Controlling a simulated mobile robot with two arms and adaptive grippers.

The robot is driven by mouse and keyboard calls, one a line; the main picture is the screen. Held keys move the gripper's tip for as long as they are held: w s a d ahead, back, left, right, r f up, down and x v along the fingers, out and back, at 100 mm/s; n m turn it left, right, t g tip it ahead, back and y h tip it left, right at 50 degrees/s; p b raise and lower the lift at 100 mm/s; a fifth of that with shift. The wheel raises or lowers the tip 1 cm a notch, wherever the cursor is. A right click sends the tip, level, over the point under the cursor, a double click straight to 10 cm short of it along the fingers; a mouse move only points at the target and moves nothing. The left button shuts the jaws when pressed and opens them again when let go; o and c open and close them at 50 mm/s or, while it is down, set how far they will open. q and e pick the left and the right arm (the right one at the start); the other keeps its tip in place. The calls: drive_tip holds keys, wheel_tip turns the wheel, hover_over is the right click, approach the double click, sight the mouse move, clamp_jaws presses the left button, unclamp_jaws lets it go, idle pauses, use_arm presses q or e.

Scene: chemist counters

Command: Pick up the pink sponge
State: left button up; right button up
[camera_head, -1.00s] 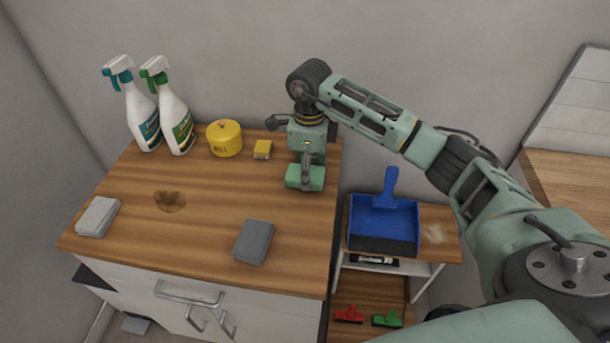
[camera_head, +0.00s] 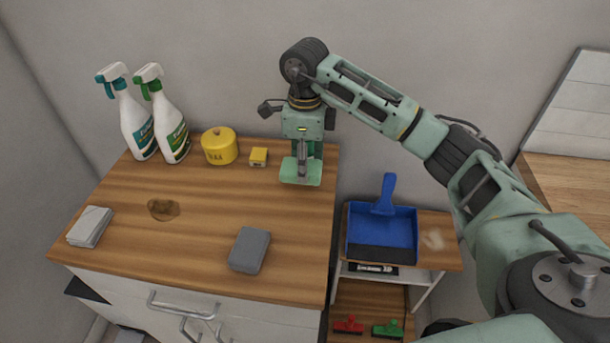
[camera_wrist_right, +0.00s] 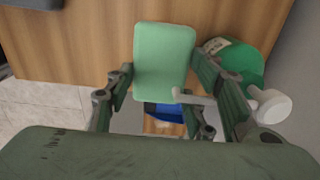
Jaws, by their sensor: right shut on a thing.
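No pink sponge shows in either view. My right gripper (camera_head: 302,158) is shut on a light green sponge (camera_head: 300,173), above the back right part of the wooden counter. In the right wrist view the green sponge (camera_wrist_right: 165,60) sits between the two fingers (camera_wrist_right: 160,95). A grey sponge (camera_head: 249,250) lies flat on the front right of the counter, apart from the gripper. My left gripper is not in view.
Two spray bottles (camera_head: 136,120) (camera_head: 171,123), a yellow pot (camera_head: 219,147) and a small yellow block (camera_head: 258,157) stand at the back. A folded grey cloth (camera_head: 89,227) and a brown stain (camera_head: 163,209) are at left. A blue dustpan (camera_head: 381,232) is on the lower shelf.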

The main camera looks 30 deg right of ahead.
wheel_tip(320, 180, up, 2)
drive_tip(key=s+a+b, duration=0.3)
drive_tip(key=s+a, duration=0.8)
drive_tip(key=s, duration=0.4)
drive_tip(key=shift+s+a, duration=0.35)
drive_tip(key=shift+a, duration=0.05)
drive_tip(key=shift+o, duration=1.4)
drive_tip(key=c, duration=0.4)
